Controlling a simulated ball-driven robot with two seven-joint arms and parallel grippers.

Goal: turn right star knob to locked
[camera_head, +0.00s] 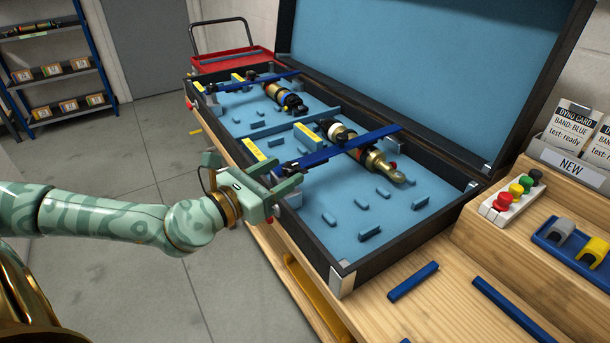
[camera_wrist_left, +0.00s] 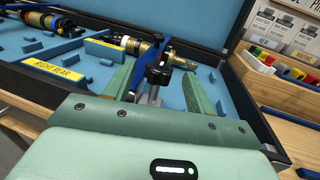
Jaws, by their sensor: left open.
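The right star knob (camera_wrist_left: 158,75) is black and stands upright near the front end of the right blue clamp bar (camera_wrist_left: 139,66). My left gripper (camera_wrist_left: 153,87) is open, with one green finger on each side of the knob; I cannot tell whether they touch it. In the head view the left gripper (camera_head: 281,176) is at the front edge of the open case (camera_head: 365,268) and mostly hides the knob. The right clamp bar (camera_head: 345,146) lies across a gold and black shock absorber (camera_head: 368,155). My right gripper is not in view.
A second shock (camera_head: 285,97) lies under another blue bar farther back in the blue foam. The raised lid (camera_head: 430,60) stands behind.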

